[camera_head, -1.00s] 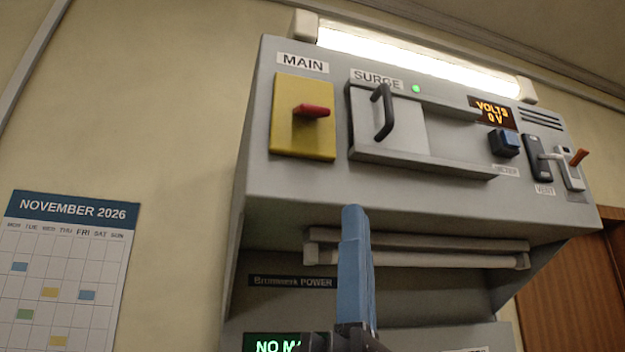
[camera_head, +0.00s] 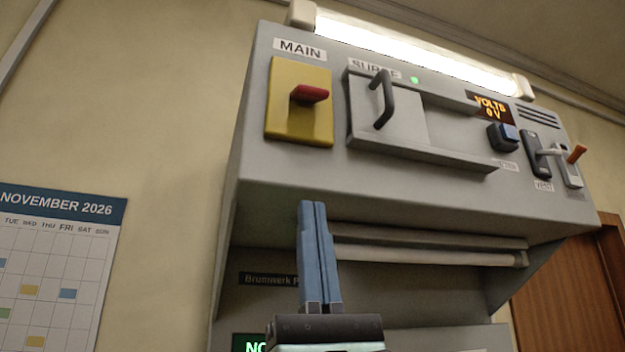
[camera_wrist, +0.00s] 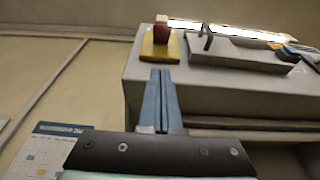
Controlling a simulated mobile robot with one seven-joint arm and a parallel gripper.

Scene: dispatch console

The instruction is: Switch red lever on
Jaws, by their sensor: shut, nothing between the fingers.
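The red lever (camera_head: 309,94) sticks out of a yellow plate (camera_head: 285,118) under the MAIN label, at the upper left of the grey console. In the wrist view the red lever (camera_wrist: 161,30) and yellow plate (camera_wrist: 150,50) show at the top, just beyond the fingertips. My gripper (camera_head: 313,205) has blue fingers pressed together, pointing up, with nothing between them. In the head view its tips are below the yellow plate and the console's lower edge, apart from the lever. In the wrist view my gripper (camera_wrist: 160,72) appears just below the plate.
Right of the plate is the SURGE sliding cover (camera_head: 395,115) with a dark handle (camera_head: 383,100). A rail (camera_head: 430,256) runs beneath the overhanging box. A calendar (camera_head: 60,265) hangs at left.

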